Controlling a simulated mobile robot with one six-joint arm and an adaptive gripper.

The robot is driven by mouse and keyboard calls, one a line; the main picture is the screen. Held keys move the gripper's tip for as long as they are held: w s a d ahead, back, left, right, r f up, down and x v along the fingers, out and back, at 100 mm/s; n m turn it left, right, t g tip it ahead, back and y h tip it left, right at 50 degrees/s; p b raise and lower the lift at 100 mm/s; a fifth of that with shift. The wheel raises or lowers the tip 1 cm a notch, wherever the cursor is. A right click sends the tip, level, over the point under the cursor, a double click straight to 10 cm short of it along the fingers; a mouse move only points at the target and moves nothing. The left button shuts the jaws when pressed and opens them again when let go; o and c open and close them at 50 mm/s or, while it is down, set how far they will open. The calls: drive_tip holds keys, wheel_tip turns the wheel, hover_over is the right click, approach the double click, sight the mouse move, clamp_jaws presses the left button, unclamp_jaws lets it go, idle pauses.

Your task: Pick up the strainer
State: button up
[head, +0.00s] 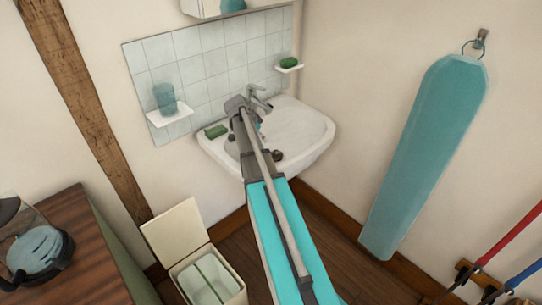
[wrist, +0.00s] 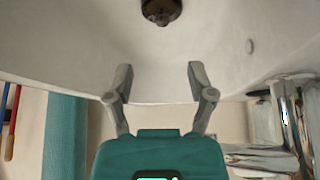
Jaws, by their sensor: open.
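A small dark brown round piece, which looks like the strainer (head: 277,155), lies in the white sink (head: 318,133), toward its front. In the wrist view a dark brown round piece (wrist: 161,10) sits at the top edge, partly cut off; it looks like the same strainer. My gripper (wrist: 159,68) is open, with its two fingers apart and nothing between them. The piece lies beyond the fingertips and is not touched. In the head view my arm reaches over the sink and hides most of the gripper and part of the basin.
A tap (head: 258,98) stands at the sink's back. Green soap (head: 215,131) lies on the left rim. A glass (head: 165,97) stands on a wall shelf. An open bin (head: 207,279) stands below left. A teal ironing board (head: 425,155) hangs on the right wall.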

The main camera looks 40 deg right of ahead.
drive_tip(key=shift+d, duration=0.15)
drive_tip(key=shift+w, duration=0.1)
drive_tip(key=b, duration=0.6)
hover_over(275, 151)
drive_tip(key=a, duration=0.3)
wheel_tip(275, 151, down, 6)
drive_tip(key=shift+w+f, duration=0.15)
drive_tip(key=shift+d+f+b, duration=0.35)
drive_tip(key=shift+f+b, duration=0.25)
drive_tip(key=shift+b, duration=0.1)
drive_tip(key=shift+b+x, duration=2.2)
drive_tip(key=shift+x, duration=0.4)
drive_tip(key=shift+d+r, duration=0.1)
drive_tip(key=shift+d, duration=0.05)
